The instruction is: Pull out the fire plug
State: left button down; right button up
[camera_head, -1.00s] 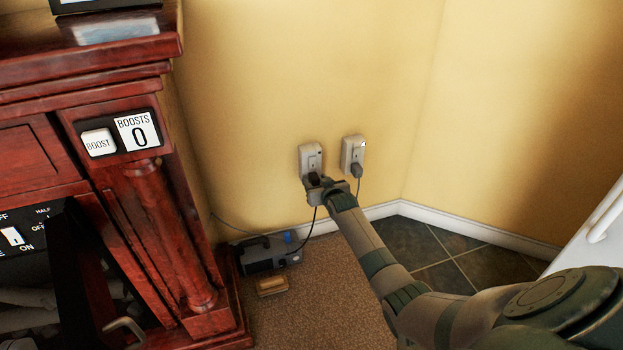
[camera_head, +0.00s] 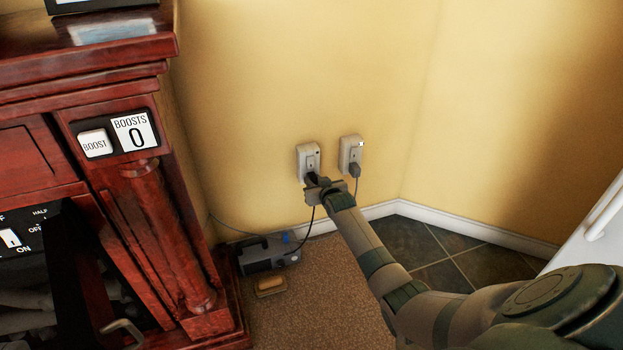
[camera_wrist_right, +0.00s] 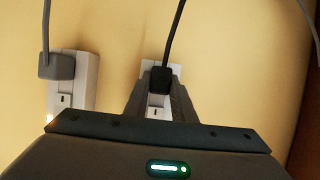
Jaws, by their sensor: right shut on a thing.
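The fire plug, a black plug (camera_wrist_right: 158,80) on a black cord, is at the left wall socket (camera_head: 308,158). In the right wrist view it sits between the fingers of my right gripper (camera_wrist_right: 160,95), which is shut on it. In the head view my right gripper (camera_head: 318,187) covers most of the plug, just in front of the socket's lower part. I cannot tell whether its pins are still in the socket. The black cord (camera_head: 310,222) hangs down toward the floor. My left gripper is out of view.
A second socket (camera_head: 349,149) with a grey plug (camera_head: 355,170) is close on the right. A dark red wooden fireplace surround (camera_head: 165,235) stands on the left. A grey box device (camera_head: 268,254) and a small tan block (camera_head: 270,286) lie on the floor. A white edge (camera_head: 595,230) is at far right.

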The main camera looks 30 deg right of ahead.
jog(key=shift+s+a+p, duration=0.2)
jog(key=shift+s+p, duration=0.7)
jog(key=shift+s, duration=0.05)
jog(key=shift+s+a+p, duration=0.25)
jog(key=shift+s+p, duration=0.65)
jog(key=shift+s, duration=0.05)
jog(key=shift+s+a+p, duration=0.2)
jog(key=shift+s+p, duration=0.7)
jog(key=shift+s, duration=0.05)
